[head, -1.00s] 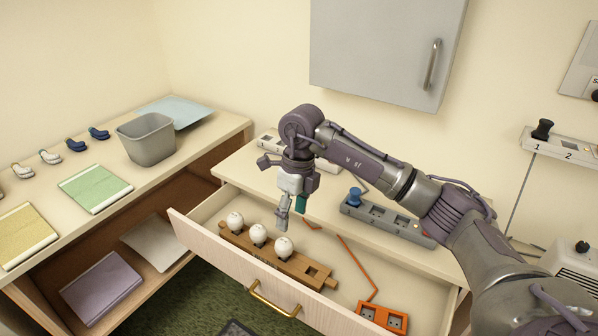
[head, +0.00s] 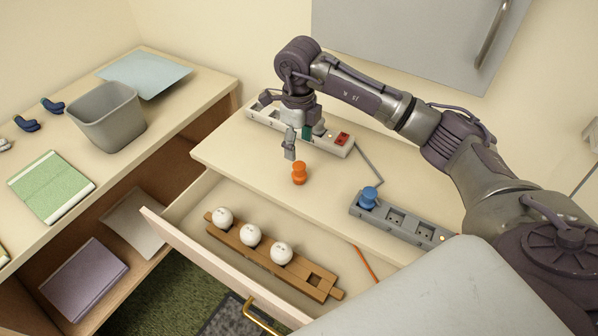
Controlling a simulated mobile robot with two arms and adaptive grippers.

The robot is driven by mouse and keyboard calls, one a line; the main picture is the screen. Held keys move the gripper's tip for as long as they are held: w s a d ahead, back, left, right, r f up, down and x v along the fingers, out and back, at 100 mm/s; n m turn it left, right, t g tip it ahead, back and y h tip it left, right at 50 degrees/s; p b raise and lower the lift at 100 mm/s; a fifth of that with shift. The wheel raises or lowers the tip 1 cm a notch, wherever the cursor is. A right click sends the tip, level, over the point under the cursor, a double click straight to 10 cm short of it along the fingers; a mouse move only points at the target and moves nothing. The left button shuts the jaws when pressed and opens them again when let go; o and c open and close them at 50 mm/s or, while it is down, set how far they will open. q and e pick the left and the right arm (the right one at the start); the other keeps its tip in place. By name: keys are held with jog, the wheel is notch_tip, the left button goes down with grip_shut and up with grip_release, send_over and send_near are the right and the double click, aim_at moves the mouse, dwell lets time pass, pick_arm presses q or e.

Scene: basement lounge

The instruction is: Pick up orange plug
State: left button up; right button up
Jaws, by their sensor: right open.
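The orange plug (head: 299,173) stands on the cabinet top, near its front edge above the open drawer. My right gripper (head: 298,147) is open and points down. Its fingertips appear just above and behind the plug in the picture, with nothing between them. I cannot tell the exact gap between fingers and plug. My left gripper does not show.
A white power strip (head: 327,145) lies behind the gripper. A grey strip (head: 416,231) with a blue plug (head: 368,197) lies to the right. The open drawer (head: 190,236) holds a wooden rack (head: 317,284) with white balls. A grey bin (head: 107,118) stands left.

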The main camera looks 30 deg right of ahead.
aim_at(299, 165)
notch_tip(299, 165, down, 3)
jog(key=shift+w+f, duration=0.1)
notch_tip(299, 165, down, 3)
jog(key=shift+w+d+p, duration=0.1)
jog(key=shift+d+p, duration=0.05)
jog(key=shift+p, duration=0.95)
notch_tip(299, 165, down, 2)
jog(key=shift+w+d+f+p, duration=0.1)
jog(key=shift+f+p, duration=0.1)
jog(key=shift+p, duration=0.1)
jog(key=shift+f, duration=0.45)
jog(key=c, duration=1.1)
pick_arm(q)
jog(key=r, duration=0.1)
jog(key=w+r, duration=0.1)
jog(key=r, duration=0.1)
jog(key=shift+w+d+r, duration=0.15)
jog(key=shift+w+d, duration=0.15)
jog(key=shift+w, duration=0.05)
pick_arm(e)
grip_shut()
